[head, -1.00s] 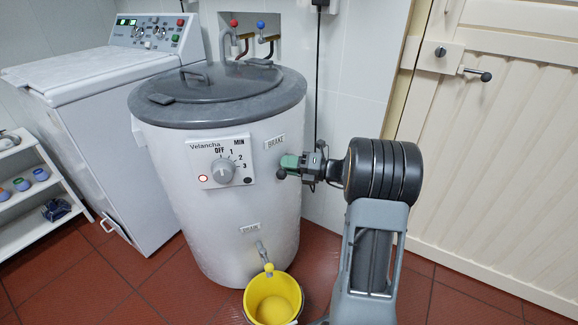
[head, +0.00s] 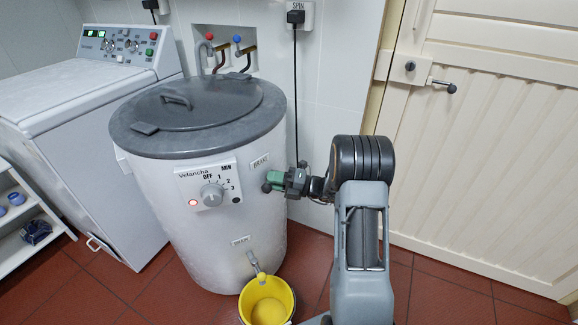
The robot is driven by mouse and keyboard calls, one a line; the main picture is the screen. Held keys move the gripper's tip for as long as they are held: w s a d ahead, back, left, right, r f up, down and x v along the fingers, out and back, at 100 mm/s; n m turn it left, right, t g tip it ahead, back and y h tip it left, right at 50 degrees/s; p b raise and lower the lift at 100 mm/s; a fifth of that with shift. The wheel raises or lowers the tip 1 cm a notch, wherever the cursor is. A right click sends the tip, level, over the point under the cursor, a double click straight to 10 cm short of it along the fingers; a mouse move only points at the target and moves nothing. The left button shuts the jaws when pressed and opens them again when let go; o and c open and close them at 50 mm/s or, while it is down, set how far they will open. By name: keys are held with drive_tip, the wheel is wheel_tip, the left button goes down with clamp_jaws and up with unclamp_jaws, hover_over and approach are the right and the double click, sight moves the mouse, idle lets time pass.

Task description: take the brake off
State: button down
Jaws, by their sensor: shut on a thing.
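The white spin drum (head: 215,245) with a grey lid stands in the middle. Its BRAKE label (head: 260,162) is on the right side of the wall. My gripper (head: 277,181) is just below and right of this label, at the drum's right edge. It is shut on the brake lever, which is mostly hidden by the jaws. Small dark round ends show beside the jaws; I cannot tell which belong to the lever. The dial (head: 212,195) points near OFF, with a red lamp (head: 193,203) lit at its lower left.
A yellow bucket (head: 244,305) stands under the drain tap (head: 258,273). A white washing machine (head: 90,150) is at the left, with a shelf (head: 45,250) before it. A white plank door (head: 490,160) closes the right side. A SPIN socket (head: 302,12) is on the wall.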

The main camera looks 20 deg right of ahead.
drive_tip(key=shift+r+m+p, duration=0.2)
drive_tip(key=shift+m+p, duration=0.4)
drive_tip(key=shift+p, duration=0.2)
drive_tip(key=shift+f+t, duration=0.15)
drive_tip(key=shift+t, duration=0.15)
drive_tip(key=c, duration=1.2)
unclamp_jaws()
drive_tip(key=shift+d, duration=0.1)
drive_tip(key=p+v, duration=0.2)
drive_tip(key=v, duration=1.1)
drive_tip(key=shift+d+f, duration=0.25)
drive_tip(key=shift+f, duration=0.1)
drive_tip(key=shift+s, duration=0.15)
